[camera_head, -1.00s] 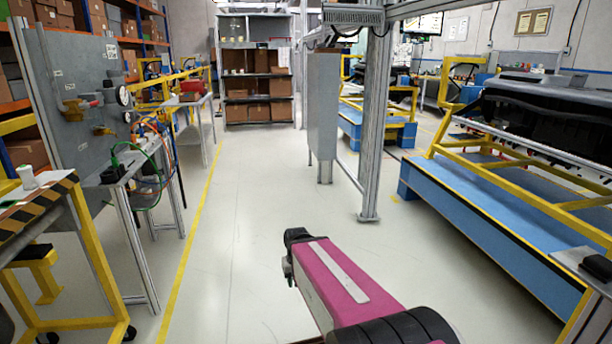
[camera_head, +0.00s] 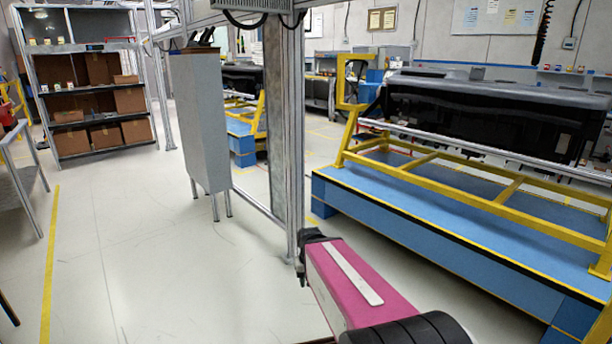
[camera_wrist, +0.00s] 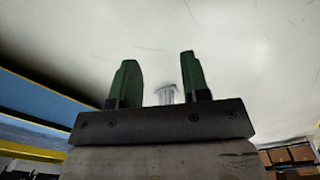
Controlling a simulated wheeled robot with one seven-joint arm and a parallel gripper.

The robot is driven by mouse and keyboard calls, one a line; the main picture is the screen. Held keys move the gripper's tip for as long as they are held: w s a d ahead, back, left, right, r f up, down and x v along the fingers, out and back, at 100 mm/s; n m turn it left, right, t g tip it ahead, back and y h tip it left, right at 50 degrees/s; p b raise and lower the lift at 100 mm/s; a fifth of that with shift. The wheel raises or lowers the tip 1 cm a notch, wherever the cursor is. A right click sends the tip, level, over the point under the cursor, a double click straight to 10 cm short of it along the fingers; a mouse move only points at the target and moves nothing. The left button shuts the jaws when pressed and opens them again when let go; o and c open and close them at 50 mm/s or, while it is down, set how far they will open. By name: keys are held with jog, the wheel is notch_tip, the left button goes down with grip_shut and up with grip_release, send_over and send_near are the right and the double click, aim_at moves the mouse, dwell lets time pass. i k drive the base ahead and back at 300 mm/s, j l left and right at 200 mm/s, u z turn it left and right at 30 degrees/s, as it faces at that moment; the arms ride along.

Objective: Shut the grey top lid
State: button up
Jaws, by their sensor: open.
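A long black dashboard module (camera_head: 480,110) lies on a yellow frame above a blue platform, on the right of the head view. Its top edge has a greyish sheen, but I cannot make out a separate grey lid or whether one is raised. In the wrist view my gripper (camera_wrist: 157,60) has its two green fingers apart, with nothing between them but pale floor behind. The gripper is well away from the dashboard, and its fingers cannot be made out in the head view.
The blue platform (camera_head: 430,245) and yellow frame (camera_head: 480,187) border the floor on the right. A metal post (camera_head: 284,130) and a grey cabinet (camera_head: 200,120) stand near the middle. Shelves with boxes (camera_head: 92,90) are at back left.

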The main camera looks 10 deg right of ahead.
aim_at(477, 73)
jog(key=i+l+z, duration=0.1)
jog(key=i+z, duration=0.3)
jog(key=i+j+z, duration=0.1)
jog(key=i+z, duration=0.25)
jog(key=i, duration=0.25)
jog(key=i+j+z, duration=0.2)
jog(key=i+z, duration=0.2)
jog(key=i+j+z, duration=0.35)
jog(key=i, duration=0.2)
jog(key=i+j+z, duration=0.6)
jog(key=k+j, duration=0.15)
jog(key=k, duration=0.25)
